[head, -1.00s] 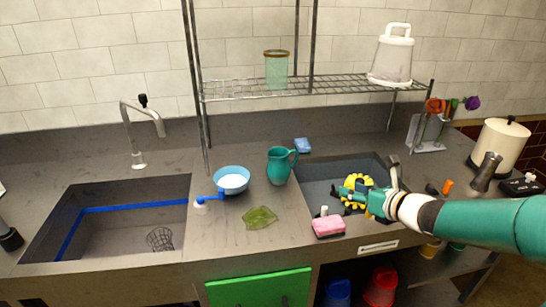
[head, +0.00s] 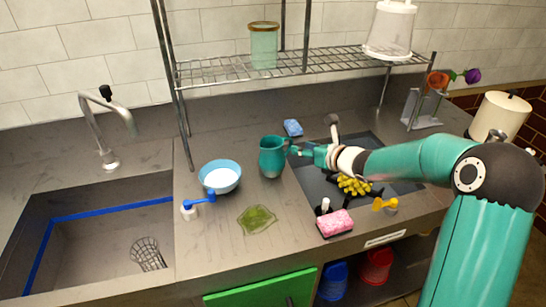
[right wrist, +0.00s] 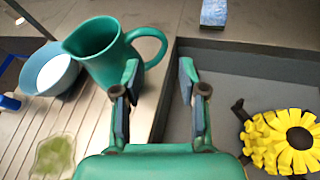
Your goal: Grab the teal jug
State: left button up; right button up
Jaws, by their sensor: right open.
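The teal jug (head: 271,158) stands upright on the counter between the two sinks, its handle toward the right. It also shows in the right wrist view (right wrist: 101,52), upper left, with its handle reaching close to my left-hand finger. My right gripper (head: 301,151) is just right of the jug's handle. In the right wrist view my gripper (right wrist: 158,78) is open, with nothing between its fingers. Whether a finger touches the handle I cannot tell. My left gripper is not in view.
A blue bowl (head: 220,177) with white contents is left of the jug, and a green translucent item (head: 257,219) lies in front. A blue sponge (head: 292,128) is behind. A wire shelf (head: 215,71) is above.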

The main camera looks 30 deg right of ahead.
aim_at(292, 143)
jog(key=p+x, duration=0.1)
jog(key=x, duration=0.1)
jog(key=p+x, duration=0.1)
jog(key=x, duration=0.3)
jog(key=shift+w+d+p, duration=0.25)
jog(key=shift+w+p, duration=0.1)
jog(key=shift+p, duration=0.05)
jog(key=shift+w+f, duration=0.35)
jog(key=shift+w, duration=0.15)
grip_shut()
jog(key=shift+r, duration=0.1)
